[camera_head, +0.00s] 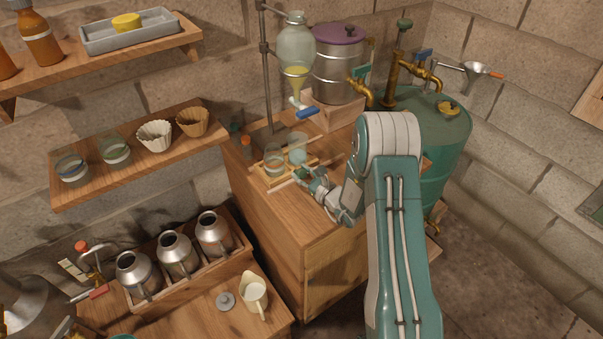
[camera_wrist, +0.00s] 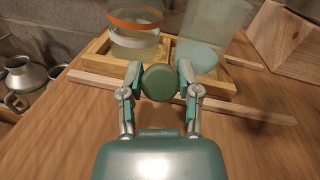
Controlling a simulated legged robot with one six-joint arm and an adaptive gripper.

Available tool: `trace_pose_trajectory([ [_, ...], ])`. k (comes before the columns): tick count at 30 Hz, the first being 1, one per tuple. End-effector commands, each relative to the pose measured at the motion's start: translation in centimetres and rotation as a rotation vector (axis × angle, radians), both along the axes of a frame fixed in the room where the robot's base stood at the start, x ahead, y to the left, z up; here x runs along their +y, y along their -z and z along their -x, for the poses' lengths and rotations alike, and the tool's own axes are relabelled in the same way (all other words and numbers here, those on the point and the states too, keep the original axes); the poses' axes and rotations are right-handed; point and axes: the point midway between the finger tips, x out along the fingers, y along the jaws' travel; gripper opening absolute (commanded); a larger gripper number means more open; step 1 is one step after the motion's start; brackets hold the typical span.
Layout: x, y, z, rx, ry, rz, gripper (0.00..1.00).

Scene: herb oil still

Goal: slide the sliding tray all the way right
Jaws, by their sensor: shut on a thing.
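The sliding tray is a shallow wooden tray (camera_wrist: 218,88) on the wooden cabinet, between two pale rails. A round green knob (camera_wrist: 160,82) stands at its front. My gripper (camera_wrist: 160,80) is shut on the knob, with one finger on each side. In the wrist view the tray sits toward the left of the front rail (camera_wrist: 265,114), with bare rail to its right. A glass with an orange band (camera_wrist: 134,38) stands in the left compartment and a clear vessel with a pale blue bottom (camera_wrist: 198,53) in the right one. The head view shows the tray (camera_head: 263,178) beside my gripper (camera_head: 301,176).
A separating funnel (camera_head: 296,47) with yellow liquid and a blue tap hangs above the tray on a stand. A steel pot (camera_head: 338,68) on a wooden block stands behind. A teal drum (camera_head: 445,150) is at the right. The front cabinet top is clear.

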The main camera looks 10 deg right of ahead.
Motion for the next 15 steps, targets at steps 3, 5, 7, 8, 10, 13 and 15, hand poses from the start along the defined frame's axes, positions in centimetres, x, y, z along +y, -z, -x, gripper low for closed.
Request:
trace_pose_trajectory([
  [3,-0.5,0.0,-0.3,-0.002,0.001,0.0,0.0],
  [5,-1.4,0.0,-0.7,-0.003,0.002,0.0,0.0],
  [7,-2.9,0.0,-1.4,-0.003,0.005,0.001,0.0],
  [8,-3.6,0.0,-1.6,-0.003,0.003,0.0,0.0],
  [10,-5.2,0.0,-2.3,-0.004,0.003,0.001,0.0],
  [13,-6.9,0.0,-3.0,-0.002,0.002,0.001,0.0],
  [15,-7.8,0.0,-3.4,-0.003,0.001,0.002,0.0],
])
